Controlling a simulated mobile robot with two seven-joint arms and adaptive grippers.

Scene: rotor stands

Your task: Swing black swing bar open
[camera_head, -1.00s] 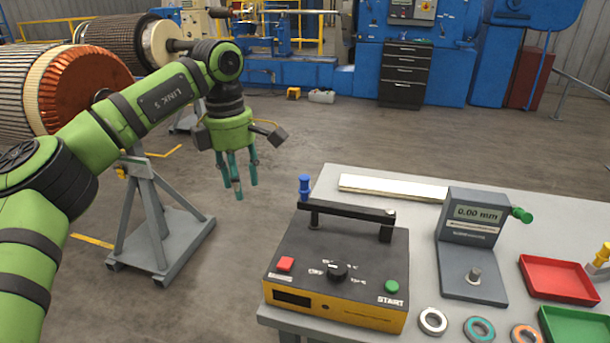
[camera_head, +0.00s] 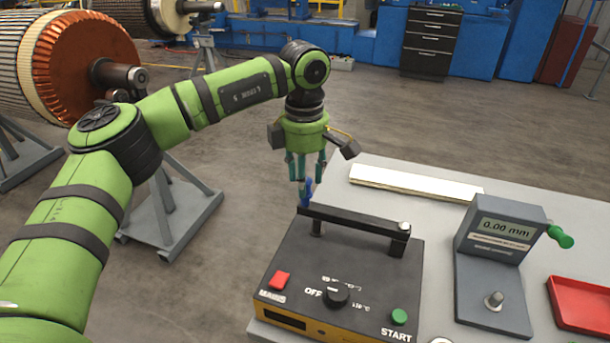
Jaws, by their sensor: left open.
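The black swing bar (camera_head: 352,220) lies across the back of the black and yellow control box (camera_head: 340,275), resting on a post at each end. A blue knob (camera_head: 306,193) stands upright at the bar's left end. The bar's right end has a silver pin on its post. My left gripper (camera_head: 305,178) points down with its teal fingers apart, right at and just above or behind the blue knob. I cannot tell whether the fingers touch the knob. The right gripper is not in view.
On the grey table (camera_head: 445,225) are a pale metal bar (camera_head: 415,184), a grey gauge stand (camera_head: 497,260) reading 0.00 mm and a red tray (camera_head: 585,308). A copper-ended rotor (camera_head: 85,70) on a stand is at the left, behind my left arm.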

